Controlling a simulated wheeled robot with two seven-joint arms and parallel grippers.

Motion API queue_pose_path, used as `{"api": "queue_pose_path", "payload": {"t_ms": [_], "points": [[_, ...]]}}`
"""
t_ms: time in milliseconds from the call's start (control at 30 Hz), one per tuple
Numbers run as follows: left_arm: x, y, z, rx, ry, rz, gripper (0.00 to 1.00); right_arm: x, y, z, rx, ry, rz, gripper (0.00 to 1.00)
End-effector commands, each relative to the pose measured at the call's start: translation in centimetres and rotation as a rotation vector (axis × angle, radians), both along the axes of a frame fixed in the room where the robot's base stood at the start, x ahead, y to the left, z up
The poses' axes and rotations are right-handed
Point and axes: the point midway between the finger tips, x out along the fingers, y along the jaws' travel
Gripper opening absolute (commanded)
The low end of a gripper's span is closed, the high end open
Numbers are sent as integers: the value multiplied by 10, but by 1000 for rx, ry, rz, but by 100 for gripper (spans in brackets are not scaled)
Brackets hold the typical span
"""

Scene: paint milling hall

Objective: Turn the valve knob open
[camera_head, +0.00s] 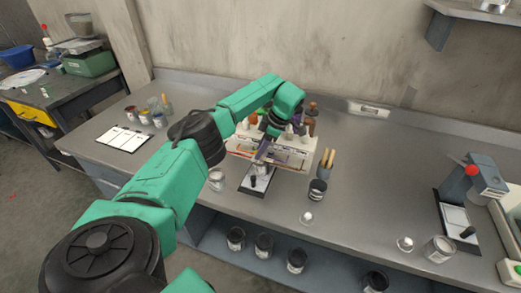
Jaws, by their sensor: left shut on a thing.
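My left arm reaches in from the left to the middle of the grey bench. The wrist and arm hide part of this spot. Below it stands a black base with a white plate (258,181) and a small dark knob-like part. I cannot tell which part is the valve knob. My right gripper is not in view.
A grey device with a red ball (480,178) stands at the right. A white sheet (122,138) lies at the left. The bench right of centre is mostly clear.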

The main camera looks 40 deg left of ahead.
Motion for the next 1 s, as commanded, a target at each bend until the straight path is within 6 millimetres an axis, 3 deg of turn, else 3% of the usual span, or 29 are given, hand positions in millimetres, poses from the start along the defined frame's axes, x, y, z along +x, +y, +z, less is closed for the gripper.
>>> {"api": "queue_pose_path", "payload": {"t_ms": [267,300,367,400,767,867,1000], "points": [[1,0,2,0,-4,2,0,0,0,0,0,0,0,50],[1,0,2,1,-5,1,40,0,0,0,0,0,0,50],[1,0,2,0,-4,2,63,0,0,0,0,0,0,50],[1,0,2,0,-4,1,66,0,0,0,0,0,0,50],[2,-1,4,-1,-3,-1,66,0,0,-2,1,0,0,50],[5,-6,14,-1,-5,-2,66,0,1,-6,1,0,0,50],[12,-16,41,0,-8,-2,66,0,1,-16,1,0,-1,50]]}}
